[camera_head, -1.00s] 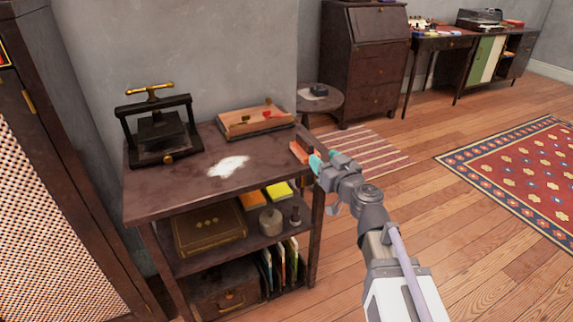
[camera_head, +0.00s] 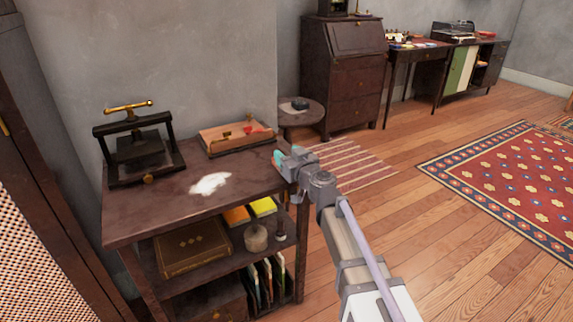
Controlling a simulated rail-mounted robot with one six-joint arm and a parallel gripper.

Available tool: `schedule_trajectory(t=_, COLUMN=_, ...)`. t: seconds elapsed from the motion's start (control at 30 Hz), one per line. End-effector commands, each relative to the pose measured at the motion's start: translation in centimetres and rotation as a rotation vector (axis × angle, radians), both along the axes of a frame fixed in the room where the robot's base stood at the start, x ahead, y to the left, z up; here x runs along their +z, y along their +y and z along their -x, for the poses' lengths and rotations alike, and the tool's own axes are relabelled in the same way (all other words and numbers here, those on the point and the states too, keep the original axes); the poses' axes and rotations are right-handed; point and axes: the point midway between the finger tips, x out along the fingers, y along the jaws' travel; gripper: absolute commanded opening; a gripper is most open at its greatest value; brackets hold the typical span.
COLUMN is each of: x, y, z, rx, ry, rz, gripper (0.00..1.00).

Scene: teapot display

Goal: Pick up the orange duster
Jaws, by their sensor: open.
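A flat orange item (camera_head: 236,215), possibly a folded duster, lies on the middle shelf of the dark wooden stand (camera_head: 150,212), beside a similar yellow one (camera_head: 263,206). An orange-brown block at the top's right end shows in the earlier view; my gripper now covers that spot. I cannot tell for sure which is the duster. My gripper (camera_head: 281,158), with teal fingertips, is open at the right end of the stand's top, above and right of the shelf items. I see nothing held, though the space between the fingers is partly hidden.
A black press (camera_head: 138,150) and a wooden box (camera_head: 235,137) stand on the top, with a white powdery patch (camera_head: 211,184) before them. A brown book (camera_head: 190,248), a round jar (camera_head: 256,238) and a small stamp-like object (camera_head: 280,226) share the shelf. Open floor lies right.

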Motion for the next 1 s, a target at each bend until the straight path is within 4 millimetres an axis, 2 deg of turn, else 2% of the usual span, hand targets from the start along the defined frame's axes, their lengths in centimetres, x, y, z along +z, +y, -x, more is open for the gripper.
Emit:
schedule_trajectory(t=0.13, x=0.0, y=-0.1, z=0.1, rx=0.0, ry=0.0, rz=0.0, gripper=0.49)
schedule_trajectory(t=0.63, x=0.0, y=-0.1, z=0.1, rx=0.0, ry=0.0, rz=0.0, gripper=0.01)
schedule_trajectory(t=0.87, x=0.0, y=-0.1, z=0.1, rx=0.0, ry=0.0, rz=0.0, gripper=0.0)
schedule_trajectory(t=1.0, x=1.1, y=-0.1, z=0.1, rx=0.0, ry=0.0, rz=0.0, gripper=0.0)
